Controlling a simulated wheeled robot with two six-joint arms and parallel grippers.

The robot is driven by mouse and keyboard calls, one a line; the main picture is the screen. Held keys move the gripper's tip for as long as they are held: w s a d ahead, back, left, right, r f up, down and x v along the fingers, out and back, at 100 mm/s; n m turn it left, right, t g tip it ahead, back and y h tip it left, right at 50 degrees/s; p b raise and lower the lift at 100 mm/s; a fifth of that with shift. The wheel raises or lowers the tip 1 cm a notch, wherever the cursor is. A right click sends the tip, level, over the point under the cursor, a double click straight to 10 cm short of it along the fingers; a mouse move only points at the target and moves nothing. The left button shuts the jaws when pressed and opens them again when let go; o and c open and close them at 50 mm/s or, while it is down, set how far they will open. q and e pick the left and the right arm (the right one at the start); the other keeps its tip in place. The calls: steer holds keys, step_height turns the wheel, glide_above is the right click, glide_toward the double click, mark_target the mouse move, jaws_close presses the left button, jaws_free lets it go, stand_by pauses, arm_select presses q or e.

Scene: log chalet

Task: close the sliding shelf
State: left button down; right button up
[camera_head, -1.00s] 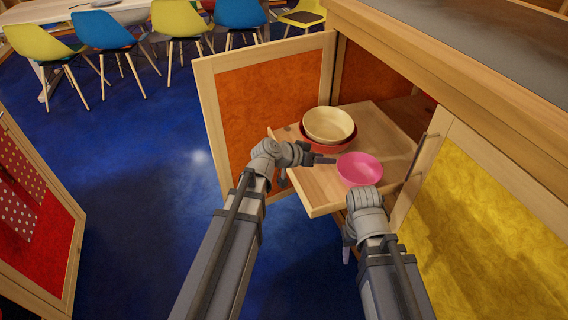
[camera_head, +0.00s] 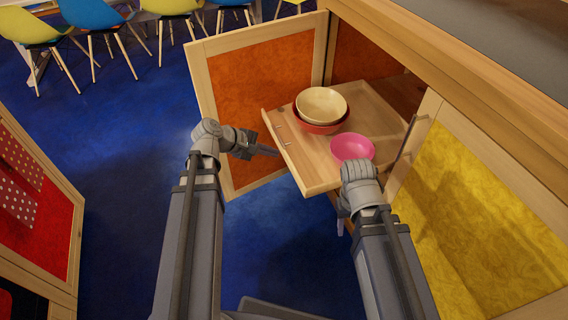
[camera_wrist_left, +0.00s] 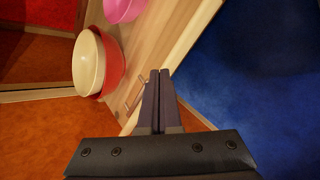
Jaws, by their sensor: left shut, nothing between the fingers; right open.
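The sliding shelf (camera_head: 312,172) is a wooden pull-out board, drawn out of the cabinet, with a small metal handle (camera_head: 280,134) near its front edge. On it are a cream bowl (camera_head: 322,104) set in a red bowl (camera_head: 318,127), and a pink bowl (camera_head: 352,148). My left gripper (camera_head: 272,151) is shut and empty by the shelf's front edge. In the left wrist view its closed fingers (camera_wrist_left: 158,98) appear beside the handle (camera_wrist_left: 134,92); contact is unclear. My right gripper (camera_head: 342,226) is below the shelf's near corner, its fingers mostly hidden by the wrist.
An open cabinet door (camera_head: 262,110) with an orange panel stands left of the shelf. A yellow-panelled door (camera_head: 480,215) is on the right. The countertop (camera_head: 480,40) overhangs above. Blue floor (camera_head: 120,150) is free to the left, with chairs (camera_head: 100,12) behind.

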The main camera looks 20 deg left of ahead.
mark_target(367, 139)
arm_select(q)
steer(key=s+a+n+g+p, duration=0.1)
steer(key=s+a+n, duration=0.45)
steer(key=n, duration=0.55)
steer(key=shift+w+d+f+b, duration=1)
steer(key=shift+d+f+b, duration=0.15)
steer(key=shift+d, duration=0.4)
steer(key=shift+w+d+f+b, duration=1)
steer(key=shift+d+b, duration=0.1)
steer(key=shift+d, duration=0.5)
steer(key=shift+w+d+f+b, duration=1)
steer(key=shift+d+f+b, duration=0.15)
steer(key=shift+d, duration=0.4)
steer(key=w+d, duration=0.6)
steer(key=d, duration=0.2)
steer(key=w+d, duration=0.6)
steer(key=d, duration=0.3)
steer(key=w+d, duration=0.6)
steer(key=d, duration=0.2)
steer(key=shift+w+d, duration=0.25)
steer(key=shift+w, duration=0.05)
steer(key=shift+w+d+r, duration=0.1)
steer(key=shift+w+d, duration=0.1)
steer(key=shift+d, duration=0.2)
